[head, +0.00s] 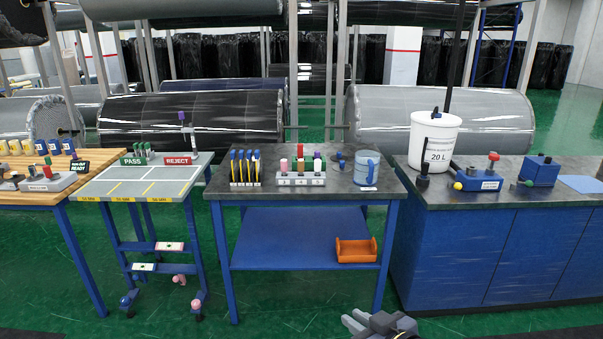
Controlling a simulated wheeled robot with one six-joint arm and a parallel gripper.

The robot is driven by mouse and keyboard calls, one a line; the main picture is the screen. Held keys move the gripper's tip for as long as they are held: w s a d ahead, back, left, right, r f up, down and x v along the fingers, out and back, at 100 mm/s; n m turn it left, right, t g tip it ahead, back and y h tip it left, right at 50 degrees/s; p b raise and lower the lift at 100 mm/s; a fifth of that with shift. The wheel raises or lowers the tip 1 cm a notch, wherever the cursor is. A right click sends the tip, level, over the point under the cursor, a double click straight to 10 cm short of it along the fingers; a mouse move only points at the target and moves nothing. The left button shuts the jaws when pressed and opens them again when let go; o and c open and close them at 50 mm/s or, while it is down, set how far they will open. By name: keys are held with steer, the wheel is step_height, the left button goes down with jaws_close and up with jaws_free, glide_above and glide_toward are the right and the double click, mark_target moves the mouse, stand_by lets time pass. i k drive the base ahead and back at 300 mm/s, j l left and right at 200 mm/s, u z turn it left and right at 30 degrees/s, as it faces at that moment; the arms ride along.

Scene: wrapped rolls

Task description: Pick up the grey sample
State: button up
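A grey rack (300,179) with labelled slots stands on the middle table and holds several small upright samples. A pink one (284,165) and a purple-topped one (317,164) show in it. The samples are small and crowded, and I cannot tell for sure which one is grey. My gripper (352,320) is at the bottom edge, in front of and well below the middle table's top, apart from the rack. Its fingers point left and nothing shows in them; their opening is too small to judge.
A blue-grey mug (367,169) stands right of the rack, and yellow-and-blue tools (245,168) stand left. An orange bin (356,250) is on the lower shelf (290,257). A PASS/REJECT table (145,184) is to the left; a blue cabinet (490,250) with a white bucket (433,140) is to the right.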

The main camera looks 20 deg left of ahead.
mark_target(232, 153)
steer(key=i+j+z, duration=0.3)
steer(key=j, duration=0.65)
steer(key=i+j+z, duration=0.1)
steer(key=j+z, duration=0.2)
steer(key=j, duration=0.7)
steer(key=j+z, duration=0.3)
steer(key=j, duration=1.7)
steer(key=i+j, duration=0.1)
steer(key=j, duration=0.9)
